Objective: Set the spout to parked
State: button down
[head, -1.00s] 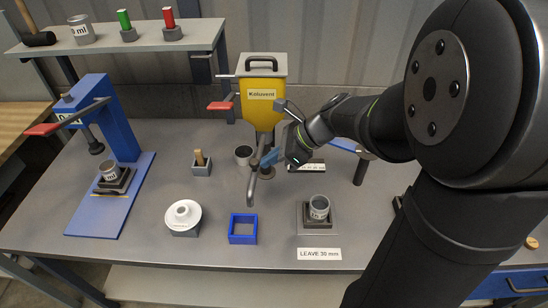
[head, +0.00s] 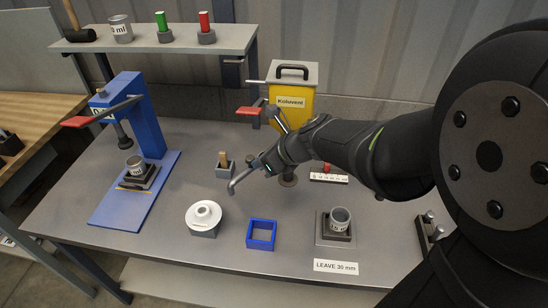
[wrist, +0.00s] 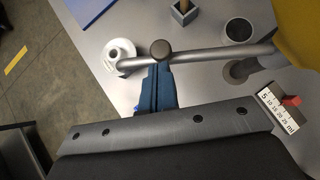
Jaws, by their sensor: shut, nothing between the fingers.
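The yellow Koluvent dispenser (head: 290,108) stands at the back middle of the bench. Its grey tubular spout (head: 239,181) points to the left and toward the front, its bent end above the bench. In the wrist view the spout (wrist: 215,55) crosses the upper part of the picture, with a dark round knob (wrist: 160,49) on it. My gripper (wrist: 159,70) has its blue fingers shut and empty, against or very close to the spout just below the knob; contact is not certain. In the head view my wrist hides the spout's inner part and the fingers. No parked mark is legible.
A grey cup (head: 340,218) sits on a stand at the right. A blue press (head: 132,120) is at the left. A small block holder (head: 224,169) stands near the spout's end.

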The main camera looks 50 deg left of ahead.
dwell(0.4)
jog(key=s+d+f+v, duration=0.1)
jog(key=d+f+v, duration=0.1)
jog(key=v, duration=1.1)
jog(key=w+a+f+m+g+y, duration=0.1)
jog(key=w+a+f+m+g, duration=0.1)
jog(key=w+f+m+g, duration=0.9)
jog(key=s+a+r+g, duration=0.1)
jog(key=s+a, duration=0.8)
jog(key=s, duration=0.2)
jog(key=shift+r+n, duration=0.3)
jog(key=shift+r, duration=0.1)
jog(key=shift+s+a+y, duration=0.15)
jog(key=shift+y, duration=0.25)
